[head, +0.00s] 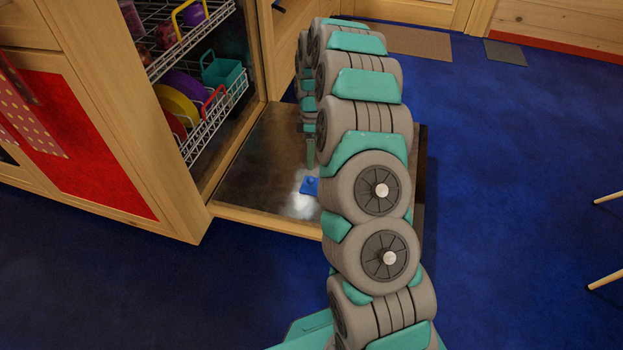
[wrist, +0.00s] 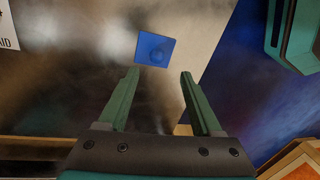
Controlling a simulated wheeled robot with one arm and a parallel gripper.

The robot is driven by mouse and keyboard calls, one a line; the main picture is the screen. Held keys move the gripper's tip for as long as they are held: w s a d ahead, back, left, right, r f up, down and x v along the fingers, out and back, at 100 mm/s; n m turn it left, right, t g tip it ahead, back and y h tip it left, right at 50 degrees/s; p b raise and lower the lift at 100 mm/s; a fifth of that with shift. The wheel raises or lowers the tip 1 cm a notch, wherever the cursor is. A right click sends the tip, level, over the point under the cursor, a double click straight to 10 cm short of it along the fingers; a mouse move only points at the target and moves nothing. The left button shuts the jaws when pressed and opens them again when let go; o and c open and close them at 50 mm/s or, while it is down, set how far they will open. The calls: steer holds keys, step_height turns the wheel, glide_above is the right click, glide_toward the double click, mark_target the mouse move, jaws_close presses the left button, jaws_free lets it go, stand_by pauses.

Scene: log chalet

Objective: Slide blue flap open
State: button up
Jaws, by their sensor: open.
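The blue flap (head: 310,186) is a small blue square with a round knob on the metal inner face of the lowered dishwasher door (head: 262,160). In the wrist view the flap (wrist: 155,49) lies just beyond the fingertips, roughly centred between them. My gripper (wrist: 160,74) is open and empty, its two green fingers apart. In the head view one finger (head: 310,152) points down above the door, a little behind the flap. The fingers look apart from the flap. I cannot tell the exact height above it. My arm hides the right part of the door.
Wire racks (head: 213,120) with colourful dishes stand inside the dishwasher at left. A wooden cabinet with a red panel (head: 85,140) is at the left. Blue floor (head: 510,170) is open at the right, with two chair legs (head: 606,278) at the edge.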

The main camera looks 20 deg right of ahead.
mark_target(312, 177)
steer(key=x, duration=0.4)
steer(key=b+x, duration=0.1)
steer(key=x, duration=0.3)
steer(key=shift+w+d+f, duration=0.2)
jaws_close()
stand_by(0.4)
stand_by(0.9)
